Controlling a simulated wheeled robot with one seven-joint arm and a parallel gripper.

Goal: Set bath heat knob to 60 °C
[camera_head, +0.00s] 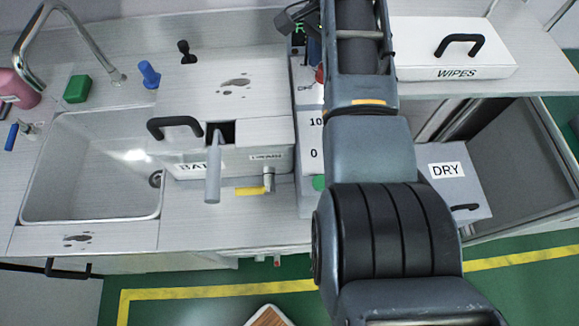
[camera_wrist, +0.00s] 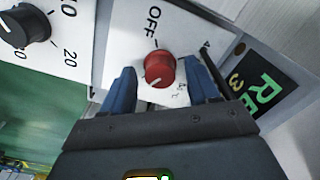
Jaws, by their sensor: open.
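In the wrist view a red knob (camera_wrist: 159,70) sits on a white panel (camera_wrist: 183,30) marked OFF. A pale pointer mark on the knob faces toward the lower left of the picture, away from OFF. My gripper (camera_wrist: 163,82) is open, with one blue finger on each side of the knob; whether either finger touches it I cannot tell. Small print under the knob is too blurred to read, and I see no 60 mark. In the head view a small part of the red knob (camera_head: 319,75) shows beside my arm, which hides the gripper.
A black knob (camera_wrist: 24,27) with 10 and 20 marks is left of the red one. A display (camera_wrist: 262,92) is at right. The head view shows a lidded bath (camera_head: 225,161), a sink (camera_head: 95,165), a WIPES box (camera_head: 455,50) and a DRY box (camera_head: 455,190).

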